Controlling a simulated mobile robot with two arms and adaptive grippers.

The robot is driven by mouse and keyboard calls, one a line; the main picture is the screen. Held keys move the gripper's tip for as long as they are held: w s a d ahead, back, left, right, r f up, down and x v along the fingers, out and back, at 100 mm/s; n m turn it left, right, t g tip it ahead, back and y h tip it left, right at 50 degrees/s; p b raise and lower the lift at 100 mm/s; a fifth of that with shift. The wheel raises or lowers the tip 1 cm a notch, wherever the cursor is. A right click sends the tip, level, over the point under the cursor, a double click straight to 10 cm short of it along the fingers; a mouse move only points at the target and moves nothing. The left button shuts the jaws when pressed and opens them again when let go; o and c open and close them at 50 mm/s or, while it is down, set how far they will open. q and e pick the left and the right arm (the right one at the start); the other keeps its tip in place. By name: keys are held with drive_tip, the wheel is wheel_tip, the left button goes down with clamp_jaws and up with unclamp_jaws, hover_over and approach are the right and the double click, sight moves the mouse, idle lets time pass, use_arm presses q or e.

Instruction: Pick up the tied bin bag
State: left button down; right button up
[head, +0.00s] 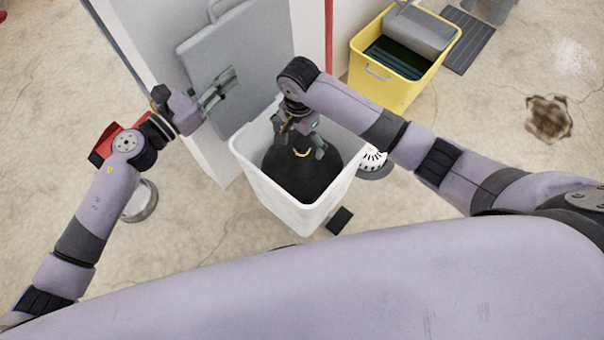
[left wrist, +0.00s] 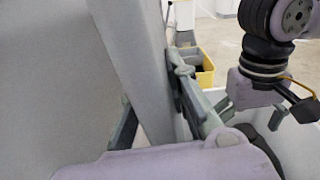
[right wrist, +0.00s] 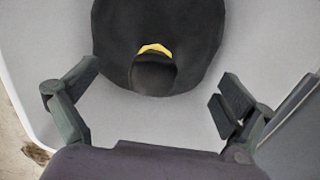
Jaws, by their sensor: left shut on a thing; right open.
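The black tied bin bag (head: 295,175) sits inside a tall white bin (head: 255,180). Its yellow tie (right wrist: 155,49) and dark knotted top (right wrist: 153,75) show clearly in the right wrist view. My right gripper (head: 302,146) is open over the bin, pointing down. In the right wrist view its fingers (right wrist: 158,80) stand apart on either side of the knot, with nothing held. My left gripper (head: 222,88) is shut on the edge of a grey lid (head: 245,60). In the left wrist view the lid (left wrist: 135,65) stands upright between its fingers (left wrist: 160,100).
A white cabinet-like panel (head: 150,60) stands behind the lid, left of the bin. A yellow bucket (head: 375,90) with a grey top part stands at the back right. A small black block (head: 340,220) lies by the bin.

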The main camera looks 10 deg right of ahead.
sight(294, 167)
drive_tip(key=f, duration=0.4)
drive_tip(key=shift+s+d+f, duration=0.25)
drive_tip(key=shift+f, duration=0.15)
drive_tip(key=shift+c, duration=0.5)
